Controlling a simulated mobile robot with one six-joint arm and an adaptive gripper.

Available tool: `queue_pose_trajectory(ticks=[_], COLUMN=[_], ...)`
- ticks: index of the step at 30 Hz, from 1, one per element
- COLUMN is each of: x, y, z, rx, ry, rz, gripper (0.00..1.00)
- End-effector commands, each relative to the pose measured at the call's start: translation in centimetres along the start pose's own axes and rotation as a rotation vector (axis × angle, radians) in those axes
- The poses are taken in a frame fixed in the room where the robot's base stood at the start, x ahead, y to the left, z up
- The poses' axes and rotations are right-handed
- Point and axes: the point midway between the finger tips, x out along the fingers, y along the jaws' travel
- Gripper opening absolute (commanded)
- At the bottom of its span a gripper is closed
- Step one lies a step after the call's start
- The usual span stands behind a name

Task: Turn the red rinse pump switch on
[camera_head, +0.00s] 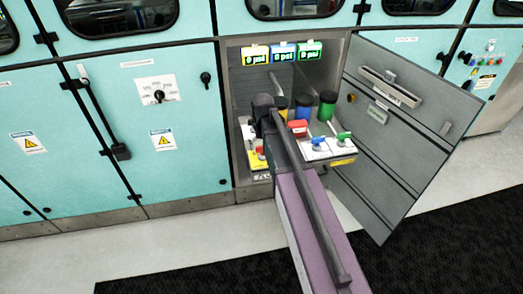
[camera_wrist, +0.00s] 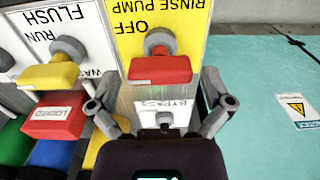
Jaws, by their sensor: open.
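The red rinse pump switch (camera_wrist: 160,69) is a wide red handle on a grey round stem. It sits on a yellow plate (camera_wrist: 185,20) lettered RINSE PUMP and OFF, upside down in the wrist view. The OFF word is beside the stem. My gripper (camera_wrist: 158,77) is open and empty, with one finger on each side of the red handle; I cannot tell whether either touches it. In the head view my gripper (camera_head: 265,106) is inside the open cabinet bay, partly hiding the panel. A bit of the yellow plate (camera_head: 259,156) shows at its left.
A yellow handle (camera_wrist: 49,76) on the FLUSH plate and a red block (camera_wrist: 54,117) lie close left in the wrist view. Blue (camera_head: 317,142) and green (camera_head: 343,135) handles are right of my arm. The grey cabinet door (camera_head: 385,150) stands open at right.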

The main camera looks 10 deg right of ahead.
Motion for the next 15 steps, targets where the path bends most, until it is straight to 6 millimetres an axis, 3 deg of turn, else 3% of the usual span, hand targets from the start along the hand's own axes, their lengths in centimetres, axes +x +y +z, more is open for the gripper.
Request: queue_pose_trajectory(ticks=[13, 15], x=[0.33, 0.33], y=[-0.06, -0.07], z=[0.00, 0.00], rx=[-0.001, -0.001], ry=[0.000, 0.000], rz=[0.000, 0.000], gripper=[1.00, 0.82])
